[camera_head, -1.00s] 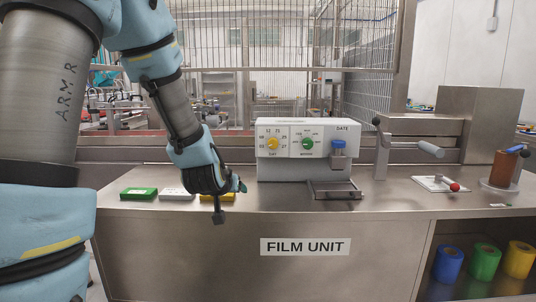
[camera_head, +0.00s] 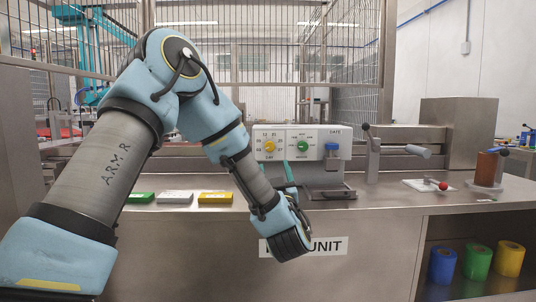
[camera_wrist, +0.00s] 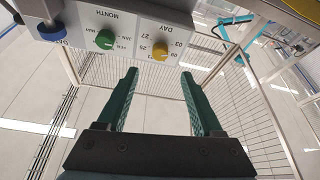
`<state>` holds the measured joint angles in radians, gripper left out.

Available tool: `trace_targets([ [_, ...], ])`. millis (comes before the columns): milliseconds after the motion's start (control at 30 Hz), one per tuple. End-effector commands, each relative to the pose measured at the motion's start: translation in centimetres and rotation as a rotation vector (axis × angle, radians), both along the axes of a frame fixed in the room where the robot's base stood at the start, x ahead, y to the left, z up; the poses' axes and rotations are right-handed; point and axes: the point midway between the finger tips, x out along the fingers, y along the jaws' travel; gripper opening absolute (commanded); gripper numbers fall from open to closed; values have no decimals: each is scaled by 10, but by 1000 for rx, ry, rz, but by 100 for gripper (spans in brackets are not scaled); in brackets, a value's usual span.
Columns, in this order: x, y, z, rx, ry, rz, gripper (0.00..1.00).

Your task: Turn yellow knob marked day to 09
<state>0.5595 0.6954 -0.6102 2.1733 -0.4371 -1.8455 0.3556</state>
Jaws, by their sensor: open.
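The yellow day knob (camera_head: 269,146) is on the left of the white date unit's front panel (camera_head: 320,151). In the wrist view the yellow knob (camera_wrist: 160,51) appears upside down, with DAY and numbers such as 03, 09 and 27 around it. Its exact setting is too small to read. My gripper (camera_head: 289,174) is in front of the unit, its green fingers pointing up toward the panel. In the wrist view my gripper (camera_wrist: 159,73) is open and empty, and the knob lies beyond the fingertips, lined up between them, not held.
The green month knob (camera_head: 302,146) is right of the yellow one, then a blue-capped part (camera_head: 332,147) above a dark tray (camera_head: 330,191). Green (camera_head: 141,197), white (camera_head: 175,197) and yellow (camera_head: 215,197) blocks lie left on the counter (camera_head: 400,210). A lever press (camera_head: 374,150) stands right.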

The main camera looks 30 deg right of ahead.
Motion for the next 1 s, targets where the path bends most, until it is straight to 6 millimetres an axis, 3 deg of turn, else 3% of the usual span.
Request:
trace_targets([
  [300, 51, -18, 25, -2, -1, 2, 68],
  [500, 75, -28, 34, 0, 0, 0, 68],
  [933, 84, -32, 37, 1, 1, -1, 68],
  [1000, 84, -32, 37, 1, 1, -1, 62],
])
